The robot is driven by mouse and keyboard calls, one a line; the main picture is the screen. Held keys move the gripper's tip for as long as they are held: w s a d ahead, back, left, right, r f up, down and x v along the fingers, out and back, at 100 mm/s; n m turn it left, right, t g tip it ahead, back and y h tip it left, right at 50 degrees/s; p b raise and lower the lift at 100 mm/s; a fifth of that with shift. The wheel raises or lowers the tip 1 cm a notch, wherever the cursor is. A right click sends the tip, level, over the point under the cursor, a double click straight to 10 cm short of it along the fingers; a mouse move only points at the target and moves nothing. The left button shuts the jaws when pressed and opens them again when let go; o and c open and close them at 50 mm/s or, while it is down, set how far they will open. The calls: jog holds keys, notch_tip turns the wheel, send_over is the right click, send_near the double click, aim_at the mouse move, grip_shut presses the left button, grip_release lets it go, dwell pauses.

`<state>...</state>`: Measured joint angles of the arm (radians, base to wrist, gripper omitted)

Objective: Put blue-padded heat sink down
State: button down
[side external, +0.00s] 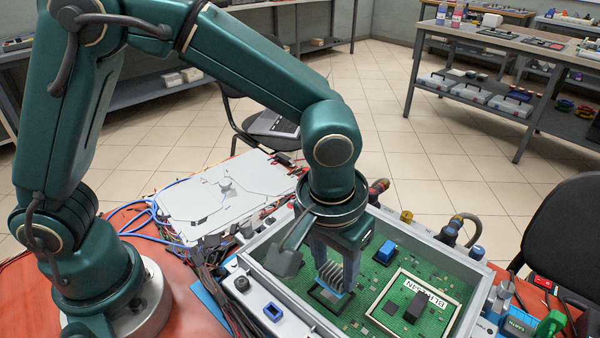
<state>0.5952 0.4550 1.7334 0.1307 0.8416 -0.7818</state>
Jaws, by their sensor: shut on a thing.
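The blue-padded heat sink (338,274) has grey fins, with a little blue showing at its underside. My gripper (340,262) points down into the open grey case (478,262) and is shut on the heat sink. The heat sink is at a black square frame (330,303) on the green circuit board (368,278). I cannot tell whether it touches the frame or sits just above it. The fingers hide part of the fins.
A blue component (386,251) stands on the board to the right. A framed, labelled module (413,305) lies farther right. The case walls surround the work. Hose fittings (450,232) line the rim. A metal plate (222,195) lies behind left.

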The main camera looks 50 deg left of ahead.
aim_at(332, 274)
jog(key=shift+f, duration=1.4)
jog(key=shift+f, duration=0.3)
jog(key=shift+c, duration=1.9)
grip_release()
notch_tip(332, 274, up, 12)
jog(key=s, duration=0.2)
jog(key=s+a+r+m+t, duration=0.1)
jog(key=s+a+t, duration=0.2)
jog(key=s+a, duration=0.4)
jog(key=a, duration=0.8)
jog(key=shift+t, duration=0.4)
